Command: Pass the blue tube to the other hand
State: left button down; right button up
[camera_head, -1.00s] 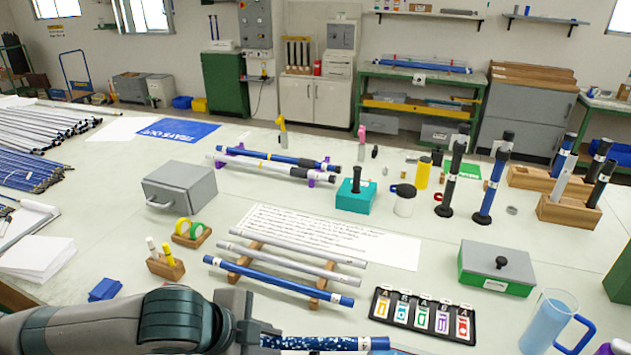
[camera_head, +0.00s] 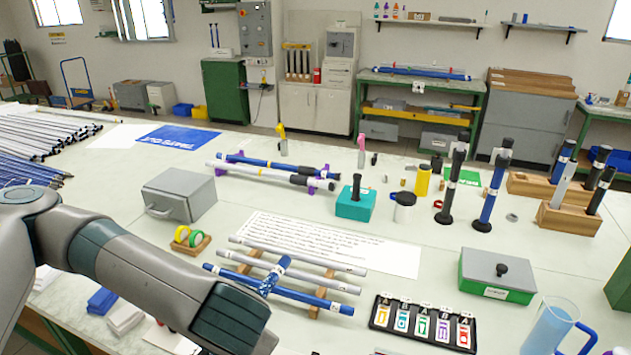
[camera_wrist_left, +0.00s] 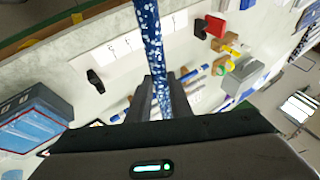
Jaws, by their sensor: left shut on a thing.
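My left gripper (camera_wrist_left: 160,100) is shut on a blue tube with white speckles (camera_wrist_left: 150,38), seen in the left wrist view. The tube stretches away past the fingers to the top edge of that view. In the head view a short upper part of the speckled tube (camera_head: 271,279) shows beyond my left wrist, in front of the rod rack. My wrist hides the rest of it and the fingers there. A second, plain blue tube (camera_head: 318,301) with a white end band lies on the wooden rack. My right gripper is in neither view.
Two grey rods (camera_head: 305,266) lie on the same rack. A grey metal box (camera_head: 180,195) stands at the left, a green box with a grey lid (camera_head: 497,275) at the right. A card tray (camera_head: 423,322) and a blue jug (camera_head: 555,328) are near the front right.

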pick_arm(q)
jog(key=w+a+r+n+g+y, duration=0.2)
jog(key=a+r+n+y, duration=0.1)
jog(key=a+n, duration=0.3)
jog(key=shift+r+n, duration=0.4)
jog(key=shift+r, duration=0.5)
jog(key=shift+w, duration=0.15)
jog(key=w+d+r+m+t+h, duration=0.1)
jog(key=w+d+r+m+h, duration=0.1)
jog(key=d+m+h, duration=0.2)
jog(key=w+d+r+m+t+h, duration=0.1)
jog(key=w+d+r+m+h, duration=0.1)
jog(key=d+m, duration=0.8)
jog(key=shift+w+d+m+h, duration=0.2)
jog(key=shift+d+m+h, duration=0.2)
jog(key=shift+d+h, duration=0.85)
jog(key=shift+d+r+y, duration=0.1)
jog(key=shift+d+y, duration=0.2)
jog(key=shift+y, duration=0.05)
